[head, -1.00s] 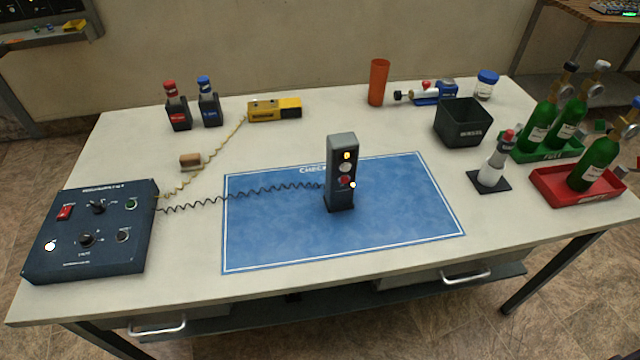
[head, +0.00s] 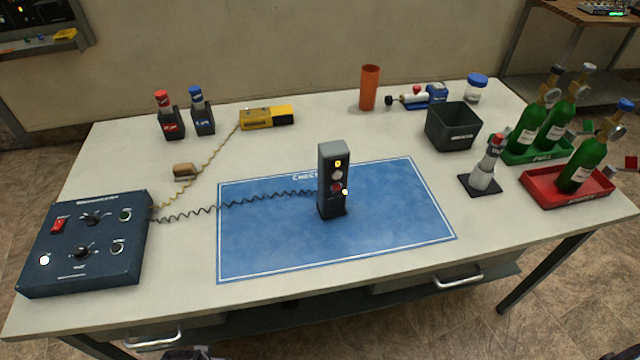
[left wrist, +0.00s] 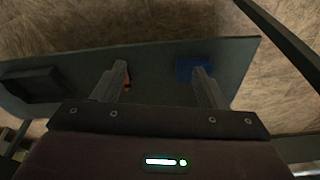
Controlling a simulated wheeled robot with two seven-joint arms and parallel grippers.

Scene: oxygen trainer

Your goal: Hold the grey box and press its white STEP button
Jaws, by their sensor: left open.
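The grey box (head: 333,180) stands upright on the blue mat (head: 270,240) in the head view. Its front shows a lit yellow display, a round white button (head: 337,175), a red button (head: 336,188) and a small glowing light at its right edge. A coiled dark cord runs from it to the left. My left gripper (left wrist: 160,85) shows only in the left wrist view, open with nothing between its fingers. It is over a dark shelf and the floor, away from the box. My right gripper is in neither view.
A dark control box (head: 85,245) sits at the table's left. A yellow device (head: 266,117), an orange cup (head: 369,88) and a black bin (head: 453,126) stand behind the mat. Green bottles stand in a green tray and a red tray (head: 566,190) at right. The mat around the box is clear.

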